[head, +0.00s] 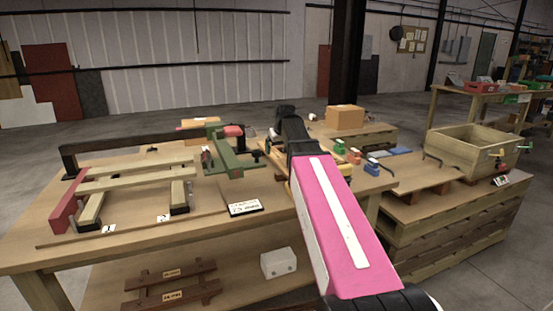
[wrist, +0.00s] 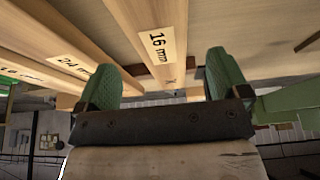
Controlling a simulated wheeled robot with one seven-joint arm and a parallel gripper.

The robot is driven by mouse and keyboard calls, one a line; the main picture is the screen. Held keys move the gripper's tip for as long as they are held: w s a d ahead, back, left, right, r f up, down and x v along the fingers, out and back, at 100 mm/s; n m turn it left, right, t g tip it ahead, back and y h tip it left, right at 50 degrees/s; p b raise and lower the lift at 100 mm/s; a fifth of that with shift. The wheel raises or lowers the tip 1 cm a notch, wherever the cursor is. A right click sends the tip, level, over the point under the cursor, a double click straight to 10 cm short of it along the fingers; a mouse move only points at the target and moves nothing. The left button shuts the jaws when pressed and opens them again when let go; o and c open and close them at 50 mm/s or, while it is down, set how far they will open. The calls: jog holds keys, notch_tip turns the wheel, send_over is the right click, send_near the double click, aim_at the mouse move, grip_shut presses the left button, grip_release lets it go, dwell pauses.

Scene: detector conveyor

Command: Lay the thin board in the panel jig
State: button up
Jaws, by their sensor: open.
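The thin board (wrist: 145,25), labelled 16 mm, shows in the wrist view. My gripper (wrist: 160,62) is open, with one green finger on each side of the board's near end. I cannot tell whether either finger touches it. In the head view my pink arm hides the gripper and most of the boards. The panel jig appears to be the frame at the left of the bench, with a red end stop (head: 68,212), pale rails (head: 125,181) and small tags 1 and 2. A green clamp (head: 224,155) stands at its right end.
A thicker board marked 24 mm (wrist: 62,52) lies beside the thin one. A black-and-white sign (head: 245,207) stands at the bench front. A cardboard box (head: 345,117) stands behind, and a wooden crate (head: 470,148) sits to the right. Dark slats (head: 172,284) lie on the lower shelf.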

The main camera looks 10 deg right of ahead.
aim_at(277, 155)
jog(key=x, duration=0.4)
jog(key=shift+w+a, duration=0.1)
jog(key=shift+w, duration=0.2)
jog(key=shift+r, duration=0.1)
jog(key=c, duration=1.1)
